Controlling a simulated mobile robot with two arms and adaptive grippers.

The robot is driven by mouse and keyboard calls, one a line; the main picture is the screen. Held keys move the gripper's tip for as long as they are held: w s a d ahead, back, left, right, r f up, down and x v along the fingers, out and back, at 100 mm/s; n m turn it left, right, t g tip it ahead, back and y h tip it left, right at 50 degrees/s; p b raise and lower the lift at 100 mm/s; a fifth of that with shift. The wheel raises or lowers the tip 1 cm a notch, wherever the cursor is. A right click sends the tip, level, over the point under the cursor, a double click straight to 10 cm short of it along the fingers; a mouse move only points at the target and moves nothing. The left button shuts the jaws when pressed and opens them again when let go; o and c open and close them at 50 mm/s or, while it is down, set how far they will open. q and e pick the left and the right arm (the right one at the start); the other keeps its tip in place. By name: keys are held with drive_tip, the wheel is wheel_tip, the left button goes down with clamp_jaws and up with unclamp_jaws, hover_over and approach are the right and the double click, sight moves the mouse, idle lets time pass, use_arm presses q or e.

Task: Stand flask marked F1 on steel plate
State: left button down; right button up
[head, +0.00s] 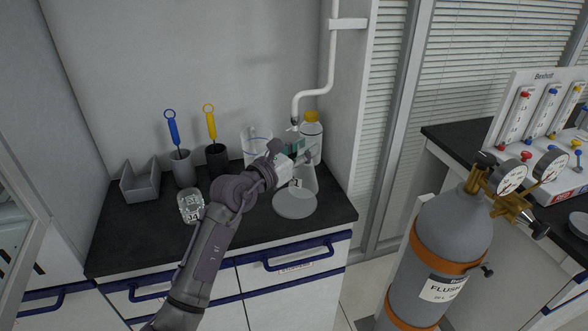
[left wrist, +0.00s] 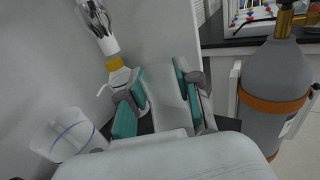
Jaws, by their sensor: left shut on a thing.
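The flask (head: 309,180) is a clear conical flask with a small label whose marking is too small to read. It shows in the head view at the right part of the dark bench. My left gripper (head: 297,152) is shut on its neck, and the teal finger pads also show in the left wrist view (left wrist: 160,100). A pale grey round surface, seemingly the steel plate (head: 294,204), shows at the flask's foot. I cannot tell whether the flask touches it. The flask's upper part is largely hidden by the gripper. My right gripper is not in view.
A yellow-capped bottle (head: 312,130) and a clear beaker (head: 252,135) stand close behind the gripper. Two brush holders (head: 183,170) and a grey bin (head: 141,184) stand left. A white pipe (head: 332,60) hangs above. A gas cylinder (head: 440,250) stands right of the bench.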

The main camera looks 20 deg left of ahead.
use_arm(q)
drive_tip(key=a+f, duration=0.1)
drive_tip(key=w+a, duration=0.1)
drive_tip(key=shift+a+f, duration=0.3)
drive_tip(key=shift+f, duration=0.1)
wheel_tip(320, 180, down, 4)
drive_tip(key=shift+r+b, duration=0.1)
drive_tip(key=shift+b, duration=0.45)
drive_tip(key=c, duration=0.8)
unclamp_jaws()
